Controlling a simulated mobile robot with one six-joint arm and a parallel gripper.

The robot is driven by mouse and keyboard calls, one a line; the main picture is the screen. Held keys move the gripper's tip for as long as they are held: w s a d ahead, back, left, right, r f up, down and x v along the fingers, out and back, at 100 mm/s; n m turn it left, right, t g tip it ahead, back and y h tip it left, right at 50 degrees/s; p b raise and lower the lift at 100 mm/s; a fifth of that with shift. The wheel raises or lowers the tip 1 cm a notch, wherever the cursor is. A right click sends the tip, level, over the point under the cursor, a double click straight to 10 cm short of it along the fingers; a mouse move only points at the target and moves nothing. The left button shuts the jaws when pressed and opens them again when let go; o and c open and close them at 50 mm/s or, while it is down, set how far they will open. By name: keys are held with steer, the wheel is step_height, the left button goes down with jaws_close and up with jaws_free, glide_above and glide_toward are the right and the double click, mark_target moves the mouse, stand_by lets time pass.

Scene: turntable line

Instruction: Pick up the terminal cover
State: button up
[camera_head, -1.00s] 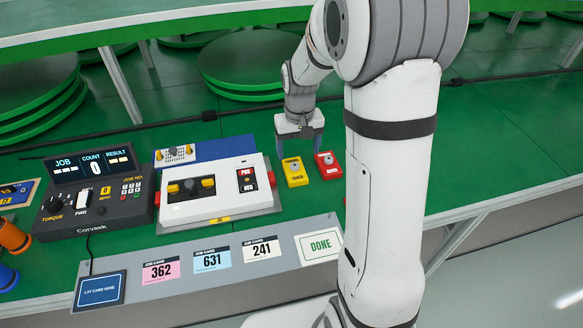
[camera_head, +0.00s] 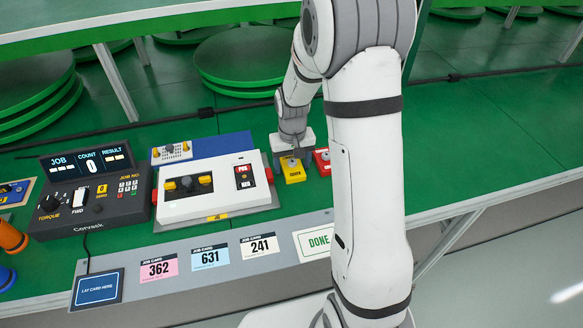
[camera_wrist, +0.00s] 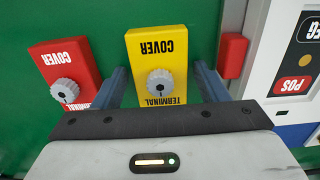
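The yellow terminal cover (camera_head: 294,175) lies on the green table right of the white terminal unit, its upper part hidden by my gripper in the head view. In the wrist view the terminal cover (camera_wrist: 160,58) shows upside-down lettering and a grey knob. My gripper (camera_wrist: 160,72) is open, with one finger on each side of the cover and gaps visible between fingers and cover. In the head view my gripper (camera_head: 293,154) is low over the cover.
A red cover (camera_wrist: 64,66) lies close beside the left finger in the wrist view. The white terminal unit (camera_head: 213,206) with its red side block (camera_wrist: 232,56) is near the other finger. Job cards (camera_head: 209,256) lie on the grey front strip. The green table at right is clear.

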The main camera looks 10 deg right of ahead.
steer(key=c, duration=0.8)
steer(key=shift+c, duration=0.2)
